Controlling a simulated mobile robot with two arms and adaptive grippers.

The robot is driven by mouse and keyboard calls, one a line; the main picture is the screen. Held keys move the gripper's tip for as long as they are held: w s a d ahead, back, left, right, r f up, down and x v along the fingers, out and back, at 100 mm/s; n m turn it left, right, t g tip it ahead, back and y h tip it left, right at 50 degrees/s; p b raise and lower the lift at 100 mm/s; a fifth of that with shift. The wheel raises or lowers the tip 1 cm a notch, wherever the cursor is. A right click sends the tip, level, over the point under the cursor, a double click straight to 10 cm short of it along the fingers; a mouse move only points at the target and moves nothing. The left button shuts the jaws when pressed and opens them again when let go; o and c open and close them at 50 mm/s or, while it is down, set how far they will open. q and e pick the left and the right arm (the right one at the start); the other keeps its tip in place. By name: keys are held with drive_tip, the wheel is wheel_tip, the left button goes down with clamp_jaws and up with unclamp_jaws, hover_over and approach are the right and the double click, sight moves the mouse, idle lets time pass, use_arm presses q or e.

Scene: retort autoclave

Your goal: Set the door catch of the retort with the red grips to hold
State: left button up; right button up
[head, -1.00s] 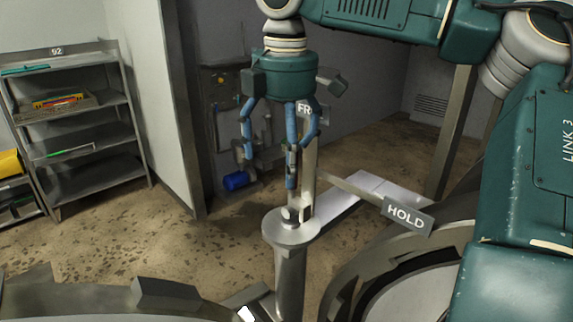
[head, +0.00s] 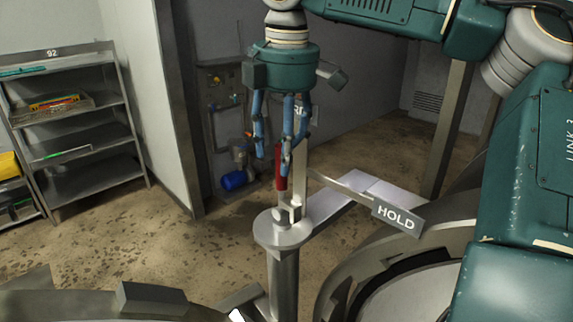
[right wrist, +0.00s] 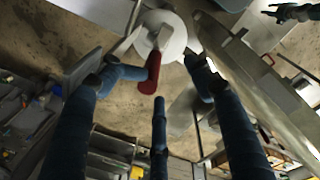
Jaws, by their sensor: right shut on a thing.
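The door catch has a red grip (head: 281,170) that stands up from the round metal top (head: 283,231) of a post. My right gripper (head: 281,155) is around the red grip from above, shut on it. In the right wrist view the grip (right wrist: 150,72) lies against the left blue finger, and the other fingers stand apart from it. The HOLD plate (head: 397,217) is on an arm to the right of the post. Another plate (head: 299,108), its lettering mostly hidden, stands behind my fingers, and the catch is on that side.
A round retort rim (head: 345,262) is at the lower right, and another metal rim (head: 90,305) is at the lower left. A shelf rack (head: 85,140) stands at the far left. Open floor lies between the rack and the post.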

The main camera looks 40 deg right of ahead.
sight(282, 180)
drive_tip(key=o, duration=0.9)
drive_tip(key=shift+g, duration=0.6)
drive_tip(key=f, duration=0.1)
drive_tip(key=a+f, duration=0.1)
drive_tip(key=s+f, duration=0.1)
drive_tip(key=f, duration=0.1)
drive_tip(key=shift+a, duration=0.4)
drive_tip(key=shift+c, duration=0.2)
drive_tip(key=shift+o, duration=0.7)
drive_tip(key=shift+w+a, duration=0.2)
drive_tip(key=shift+w, duration=0.05)
drive_tip(key=shift+d, duration=0.1)
drive_tip(key=shift+w+d+f, duration=0.1)
drive_tip(key=shift+d, duration=0.5)
drive_tip(key=shift+w+d+f, duration=0.1)
drive_tip(key=shift+d, duration=0.5)
drive_tip(key=c, duration=1.2)
use_arm(q)
drive_tip(key=shift+w+f, duration=0.1)
drive_tip(key=shift+w, duration=0.05)
use_arm(e)
drive_tip(key=shift+o, duration=0.2)
drive_tip(key=shift+w+d+r, duration=0.1)
drive_tip(key=shift+d+r, duration=0.05)
drive_tip(key=shift+r, duration=0.1)
